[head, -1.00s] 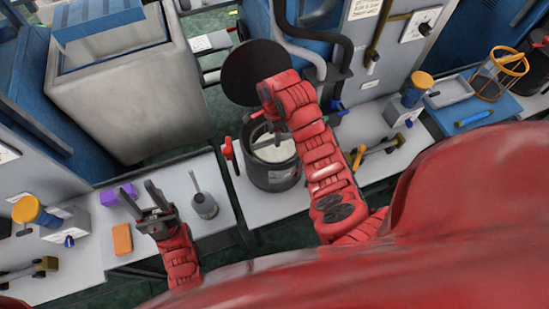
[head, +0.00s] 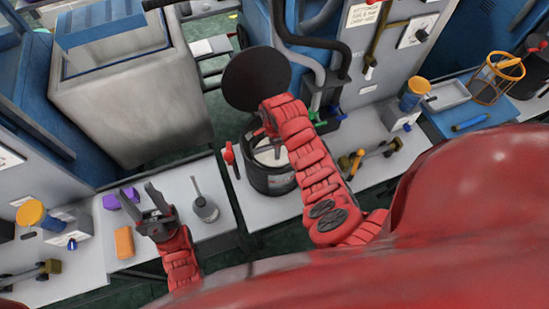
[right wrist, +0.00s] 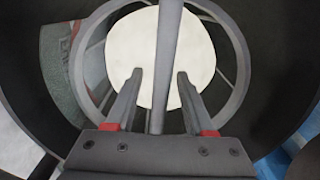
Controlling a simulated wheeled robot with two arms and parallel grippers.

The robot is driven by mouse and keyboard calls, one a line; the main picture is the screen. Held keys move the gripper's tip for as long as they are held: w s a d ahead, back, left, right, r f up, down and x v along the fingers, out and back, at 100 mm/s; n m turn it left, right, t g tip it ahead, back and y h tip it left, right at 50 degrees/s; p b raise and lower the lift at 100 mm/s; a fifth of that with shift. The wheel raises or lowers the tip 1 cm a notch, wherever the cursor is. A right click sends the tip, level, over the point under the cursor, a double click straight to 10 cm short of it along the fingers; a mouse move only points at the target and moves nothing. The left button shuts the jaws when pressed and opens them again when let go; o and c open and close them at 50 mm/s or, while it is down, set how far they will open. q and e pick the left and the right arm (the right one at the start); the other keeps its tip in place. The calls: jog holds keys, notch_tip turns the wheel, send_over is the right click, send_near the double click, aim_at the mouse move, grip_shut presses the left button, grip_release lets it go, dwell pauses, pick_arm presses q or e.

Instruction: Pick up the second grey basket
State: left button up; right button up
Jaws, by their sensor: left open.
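A dark pot (head: 270,184) with a pale round inside stands on the bench in the head view, its black round lid (head: 255,77) raised behind it. In the right wrist view a grey ring with bars (right wrist: 238,60), which looks like a grey basket, surrounds a white disc (right wrist: 130,50). A grey rod (right wrist: 168,50) runs down between the fingers of my right gripper (right wrist: 159,78). These fingers are open, with gaps beside the rod. In the head view this gripper is over the pot, partly hidden by my arm. My left gripper (head: 138,190) is open and empty above the left bench.
A purple block (head: 122,198), an orange block (head: 124,242) and a grey cup with a stick (head: 206,210) are near my left gripper. A large grey tank (head: 130,110) stands behind. An orange wire basket (head: 490,85) and a tray (head: 447,95) are at right.

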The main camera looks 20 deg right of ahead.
grip_shut()
dwell(1.3)
